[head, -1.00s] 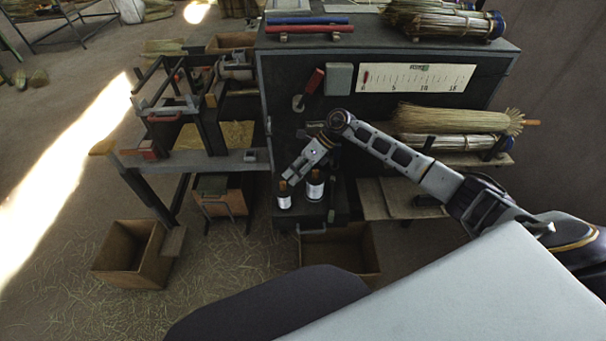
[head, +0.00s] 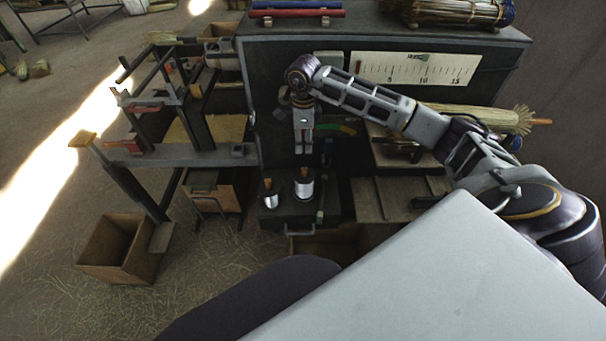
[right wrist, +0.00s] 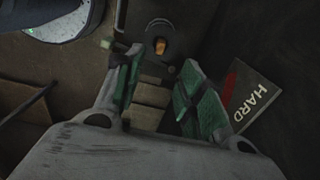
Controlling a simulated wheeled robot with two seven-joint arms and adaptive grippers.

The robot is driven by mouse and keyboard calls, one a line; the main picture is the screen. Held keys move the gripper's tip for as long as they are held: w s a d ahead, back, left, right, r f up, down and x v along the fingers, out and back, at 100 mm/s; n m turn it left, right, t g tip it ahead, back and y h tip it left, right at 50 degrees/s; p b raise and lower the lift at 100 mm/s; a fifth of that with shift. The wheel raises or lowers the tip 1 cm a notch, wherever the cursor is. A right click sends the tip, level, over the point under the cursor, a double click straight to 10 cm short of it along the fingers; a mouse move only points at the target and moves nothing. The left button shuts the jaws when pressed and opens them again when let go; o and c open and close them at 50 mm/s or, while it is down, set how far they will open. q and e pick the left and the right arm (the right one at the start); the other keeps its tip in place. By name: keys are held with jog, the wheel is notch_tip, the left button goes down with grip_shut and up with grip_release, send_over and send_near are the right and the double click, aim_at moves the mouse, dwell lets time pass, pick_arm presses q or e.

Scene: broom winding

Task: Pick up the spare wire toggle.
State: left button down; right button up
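My right gripper (head: 303,147) points down just behind and above two wire spools, a smaller one (head: 269,193) and a larger one (head: 304,186), on a dark box. In the right wrist view the right gripper (right wrist: 160,68) is open, its green-padded fingers apart with nothing between them. A small orange-brown peg (right wrist: 160,46) on a dark mount shows beyond the fingertips. It may be the spare wire toggle, but I cannot tell for sure. My left gripper is not in view.
A panel marked HARD (right wrist: 257,95) lies beside the right finger in the wrist view. A white scale plate (head: 415,68) is on the cabinet front. A bench with a frame (head: 200,157) stands left. An open wooden box (head: 118,250) is on the floor.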

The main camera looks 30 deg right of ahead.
aim_at(304, 168)
jog(key=shift+f, duration=0.1)
jog(key=shift+f, duration=4.25)
jog(key=shift+d+f, duration=0.2)
jog(key=shift+f, duration=2.4)
jog(key=shift+c, duration=0.5)
grip_shut()
